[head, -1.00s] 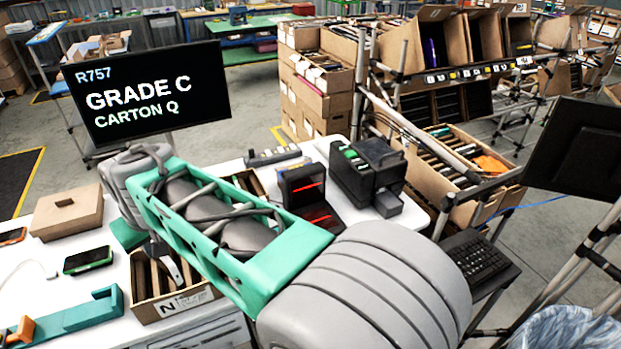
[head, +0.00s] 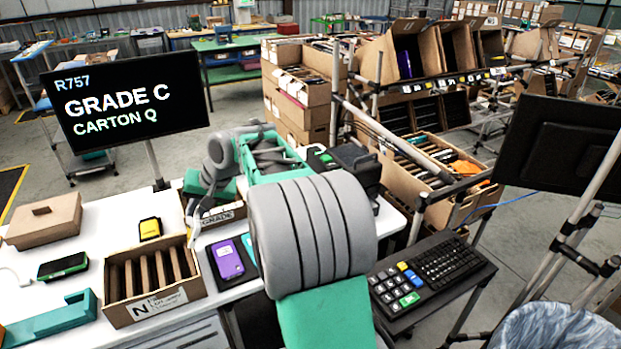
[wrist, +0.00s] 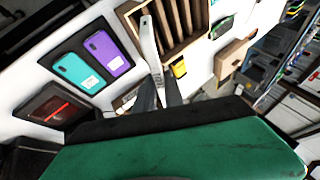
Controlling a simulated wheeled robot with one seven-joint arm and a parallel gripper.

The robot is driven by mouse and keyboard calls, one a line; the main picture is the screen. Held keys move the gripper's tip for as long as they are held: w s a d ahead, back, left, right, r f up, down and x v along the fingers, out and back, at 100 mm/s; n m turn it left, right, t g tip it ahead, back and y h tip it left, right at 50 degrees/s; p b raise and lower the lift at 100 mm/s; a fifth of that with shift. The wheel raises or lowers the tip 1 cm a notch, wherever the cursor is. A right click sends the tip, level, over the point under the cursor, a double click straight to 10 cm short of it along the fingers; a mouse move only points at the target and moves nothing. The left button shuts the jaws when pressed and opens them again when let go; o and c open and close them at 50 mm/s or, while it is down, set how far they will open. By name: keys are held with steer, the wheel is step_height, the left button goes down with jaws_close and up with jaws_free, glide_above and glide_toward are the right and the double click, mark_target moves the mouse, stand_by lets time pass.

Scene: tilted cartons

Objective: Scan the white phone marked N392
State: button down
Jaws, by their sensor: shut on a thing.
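My gripper (wrist: 160,92) is shut on a slim pale thing (wrist: 150,52), seen nearly edge-on in the wrist view. It could be the white phone, but only a narrow face with small dark marks shows, and I cannot read N392 on it. The scanner with red lines (wrist: 55,107) is at the lower left of the wrist view, apart from the held thing. The screen (head: 123,98) reads R757, GRADE C, CARTON Q.
The divided N carton (head: 128,312) stands at the table's front. Beside it lie a purple phone (head: 230,260) and a teal phone (wrist: 80,70). A yellow device (head: 150,229), a dark green-edged phone (head: 62,265) and a lidded box (head: 42,222) are left. A keypad (head: 410,285) is right.

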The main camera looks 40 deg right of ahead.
steer(key=w+d+f+m+t+h+b, duration=0.15)
steer(key=d+m+t, duration=0.3)
steer(key=d, duration=0.55)
steer(key=w+d+f+m+t+b, duration=0.25)
steer(key=d+m+t, duration=0.2)
steer(key=d, duration=0.55)
steer(key=s+d+m+t+h+b, duration=0.1)
steer(key=s+d+m+h, duration=0.15)
steer(key=d, duration=0.55)
steer(key=s+d+m+t+h+b, duration=0.1)
steer(key=s+d+m+h+b, duration=0.2)
steer(key=d, duration=0.4)
step_height(320, 180, down, 9)
steer(key=s+y+b, duration=0.1)
steer(key=b, duration=0.3)
steer(key=shift+f, duration=0.2)
steer(key=shift+d, duration=0.1)
steer(key=shift+s+r+p, duration=0.1)
steer(key=shift+r+p, duration=1.15)
steer(key=shift+r, duration=1.25)
